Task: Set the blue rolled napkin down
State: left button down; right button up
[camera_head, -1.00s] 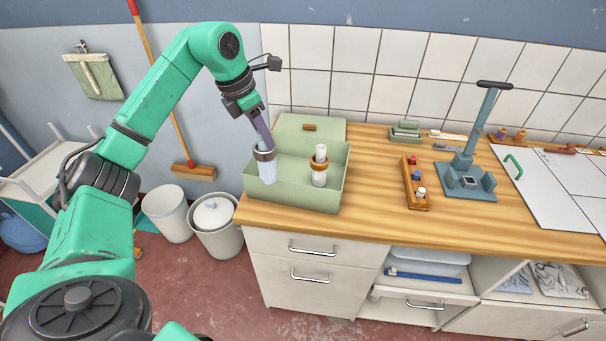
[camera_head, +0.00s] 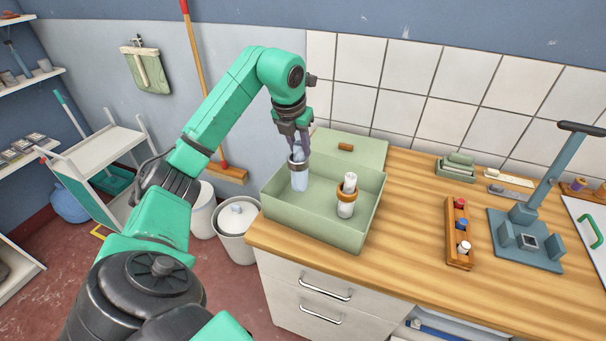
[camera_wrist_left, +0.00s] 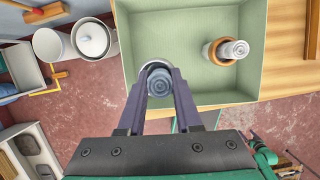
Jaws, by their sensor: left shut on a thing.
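The napkin is at the left side of the open green box (camera_head: 318,230). I cannot tell whether its lower end touches the box floor. In the left wrist view the rolled end of the napkin (camera_wrist_left: 159,84) shows between the fingers, near one wall of the box (camera_wrist_left: 128,60). A white rolled napkin (camera_head: 349,184) with an orange-brown ring stands upright in the box, to the right and apart.
The box's lid (camera_head: 349,149) with a brown handle is behind it. A wooden rack (camera_head: 459,233) with coloured pegs and a blue-grey press (camera_head: 525,240) stand to the right on the wooden counter (camera_head: 410,200). White bins (camera_head: 237,220) stand on the floor to the left.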

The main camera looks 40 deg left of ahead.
aim_at(300, 169)
pick_arm(q)
notch_tip(300, 169, down, 8)
jog(key=shift+d+r+p, duration=0.1)
jog(key=shift+r+p, duration=0.15)
jog(key=shift+p, duration=0.45)
jog(key=shift+f, duration=0.1)
pick_arm(e)
jog(key=shift+w+r, duration=0.7)
jog(key=shift+r, duration=0.05)
pick_arm(q)
jog(key=shift+w+f, duration=0.1)
pick_arm(e)
jog(key=shift+f, duration=0.1)
pick_arm(q)
jog(key=c, duration=0.6)
grip_release()
pick_arm(e)
jog(key=shift+s+d, duration=0.1)
pick_arm(q)
jog(key=shift+r, duration=0.2)
jog(key=b+v, duration=0.2)
jog(key=v, duration=0.9)
jog(key=shift+s+r, duration=0.25)
jog(key=shift+r, duration=0.15)
pick_arm(e)
jog(key=shift+f, duration=0.9)
